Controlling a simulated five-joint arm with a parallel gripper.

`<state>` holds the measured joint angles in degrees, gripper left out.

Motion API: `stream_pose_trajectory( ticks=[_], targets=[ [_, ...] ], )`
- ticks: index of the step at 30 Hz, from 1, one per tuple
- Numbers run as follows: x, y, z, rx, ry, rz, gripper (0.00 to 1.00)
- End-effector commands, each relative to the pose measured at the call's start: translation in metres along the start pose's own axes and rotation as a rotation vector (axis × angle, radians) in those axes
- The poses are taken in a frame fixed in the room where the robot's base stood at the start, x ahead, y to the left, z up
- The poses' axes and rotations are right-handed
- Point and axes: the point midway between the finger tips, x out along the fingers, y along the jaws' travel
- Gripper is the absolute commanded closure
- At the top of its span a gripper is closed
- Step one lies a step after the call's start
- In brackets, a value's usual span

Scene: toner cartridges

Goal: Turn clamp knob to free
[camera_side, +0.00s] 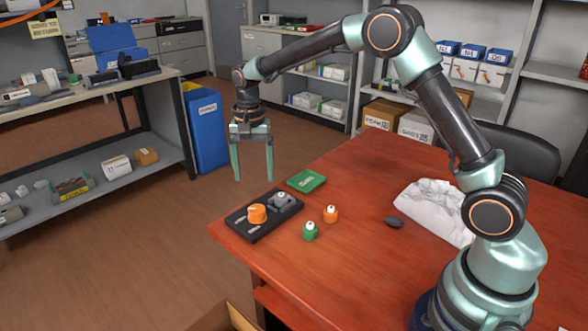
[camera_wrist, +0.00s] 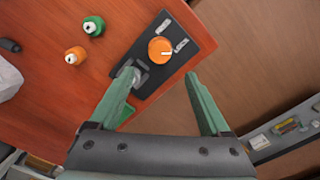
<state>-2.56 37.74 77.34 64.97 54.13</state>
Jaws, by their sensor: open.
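The orange clamp knob (camera_side: 257,213) sits on a black base plate (camera_side: 240,228) near the table's left corner. In the wrist view the knob (camera_wrist: 160,49) has a pale pointer line and stands between two labels, one of which (camera_wrist: 181,45) seems to read LOCK. A grey clamp part with a white-topped piece (camera_side: 281,200) is on the same plate beside the knob. My gripper (camera_side: 255,179) is open and empty, above and behind the plate, apart from the knob. Its two green fingers also show in the wrist view (camera_wrist: 170,85).
A green bottle (camera_side: 310,231) and an orange bottle (camera_side: 330,214) stand right of the plate. A green card (camera_side: 306,181) lies behind it. A dark oval object (camera_side: 394,222) and a white cloth (camera_side: 432,208) lie further right. The red table (camera_side: 350,280) is clear in front.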

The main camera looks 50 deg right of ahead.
Motion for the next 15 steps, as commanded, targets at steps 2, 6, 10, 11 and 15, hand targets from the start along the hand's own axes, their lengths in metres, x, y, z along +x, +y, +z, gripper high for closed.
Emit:
stream_pose_trajectory(
  ticks=[2, 6, 10, 11, 15],
  targets=[
    [0.015, 0.001, 0.001, -0.001, -0.003, 0.004, 0.19],
    [0.044, 0.001, 0.001, -0.001, -0.003, 0.004, 0.19],
    [0.067, 0.001, 0.001, -0.002, -0.002, 0.003, 0.19],
    [0.072, 0.001, 0.001, -0.002, -0.002, 0.003, 0.19],
    [0.09, 0.001, 0.001, -0.002, -0.002, 0.002, 0.19]
  ],
)
